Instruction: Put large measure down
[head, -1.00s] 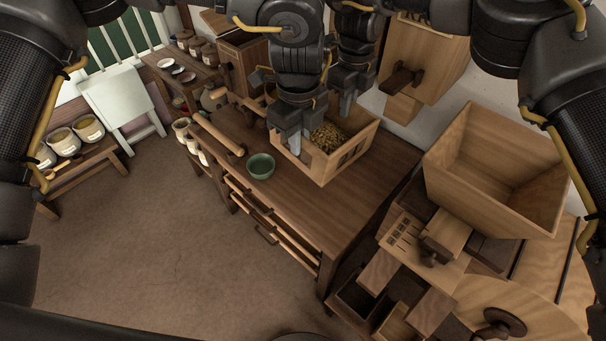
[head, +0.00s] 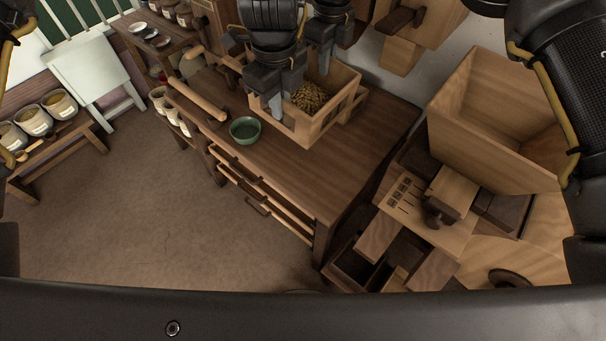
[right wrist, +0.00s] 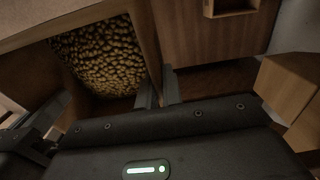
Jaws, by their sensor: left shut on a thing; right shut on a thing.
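The large measure is an open wooden box (head: 322,128) with yellow-brown grain (head: 309,97) inside. It is at the bench top's far end, and I cannot tell whether its base touches the wood. My left gripper (head: 266,97) is shut on its near left wall. My right gripper (head: 322,65) is at its far side; its fingertips are partly hidden. In the right wrist view the right gripper (right wrist: 160,90) is shut on a wall of the measure (right wrist: 148,45), with grain beside it.
A green bowl (head: 245,130) stands on the bench (head: 320,175) close to the measure's left side. A wooden rolling-pin-like bar (head: 197,99) lies left of it. The bench top's near right part is clear. A large wooden hopper (head: 490,130) and mill stand at right.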

